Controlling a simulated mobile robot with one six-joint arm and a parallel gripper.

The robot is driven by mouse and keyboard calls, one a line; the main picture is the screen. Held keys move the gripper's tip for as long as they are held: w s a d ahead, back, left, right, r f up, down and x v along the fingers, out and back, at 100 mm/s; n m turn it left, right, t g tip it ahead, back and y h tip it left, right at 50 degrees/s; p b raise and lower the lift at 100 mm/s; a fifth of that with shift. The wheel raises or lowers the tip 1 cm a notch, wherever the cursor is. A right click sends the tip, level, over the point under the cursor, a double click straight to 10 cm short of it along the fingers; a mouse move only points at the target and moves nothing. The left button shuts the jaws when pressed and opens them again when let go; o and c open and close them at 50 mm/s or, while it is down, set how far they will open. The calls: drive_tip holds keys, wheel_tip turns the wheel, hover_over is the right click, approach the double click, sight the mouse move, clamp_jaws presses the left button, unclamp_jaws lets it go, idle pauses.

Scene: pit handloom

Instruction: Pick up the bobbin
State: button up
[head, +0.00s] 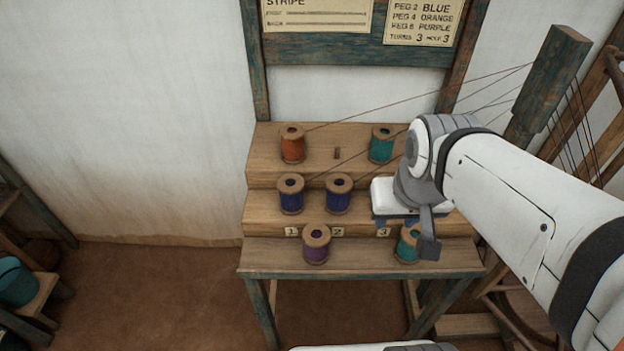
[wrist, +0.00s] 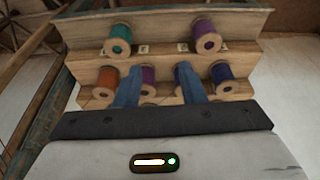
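My gripper (head: 395,219) is over the right part of the stepped wooden rack (head: 262,218). Its two blue fingers are apart and empty in the wrist view (wrist: 160,84). On the middle step are two dark blue bobbins, left (head: 291,195) and right (head: 338,194). A purple bobbin (wrist: 148,80) and an orange bobbin (wrist: 107,78) there show only in the wrist view. The fingers partly cover the purple and one blue bobbin. On the front step are a purple bobbin (head: 316,244) and a teal bobbin (head: 408,243). The task does not say which bobbin.
The back step holds an orange bobbin (head: 292,146) and a teal bobbin (head: 381,146), with an empty peg (head: 337,153) between. Threads run from bobbins to a wooden post (head: 551,82) at right. A note (head: 425,22) hangs above. A stool (head: 42,292) stands at lower left.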

sight(318, 225)
drive_tip(key=shift+o, duration=0.5)
drive_tip(key=o, duration=0.8)
drive_tip(key=shift+m+g, duration=0.4)
drive_tip(key=shift+g, duration=0.5)
drive_tip(key=w+a+f+b, duration=0.2)
drive_tip(key=f, duration=0.1)
drive_tip(key=w+a+f+b, duration=0.1)
drive_tip(key=w+f+b, duration=0.2)
drive_tip(key=w+a+f+b, duration=0.2)
drive_tip(key=w+f, duration=0.1)
drive_tip(key=f, duration=0.1)
drive_tip(key=shift+a+f, duration=0.1)
drive_tip(key=shift+a, duration=0.2)
drive_tip(key=shift+o, duration=1.4)
drive_tip(key=shift+m+g, duration=0.4)
drive_tip(key=shift+g, duration=0.3)
drive_tip(key=w+a+f+b, duration=0.1)
drive_tip(key=a+f, duration=0.1)
drive_tip(key=f, duration=0.1)
drive_tip(key=w+a+f+b, duration=0.2)
drive_tip(key=f, duration=0.1)
drive_tip(key=w+a+f+b, duration=0.1)
drive_tip(key=w+a+f, duration=0.1)
drive_tip(key=f, duration=0.1)
drive_tip(key=shift+a+f+b, duration=0.15)
drive_tip(key=shift+a+b, duration=0.1)
drive_tip(key=shift+b, duration=0.05)
drive_tip(key=shift+s+a+f, duration=0.1)
drive_tip(key=shift+a+f, duration=0.05)
drive_tip(key=shift+f, duration=3.65)
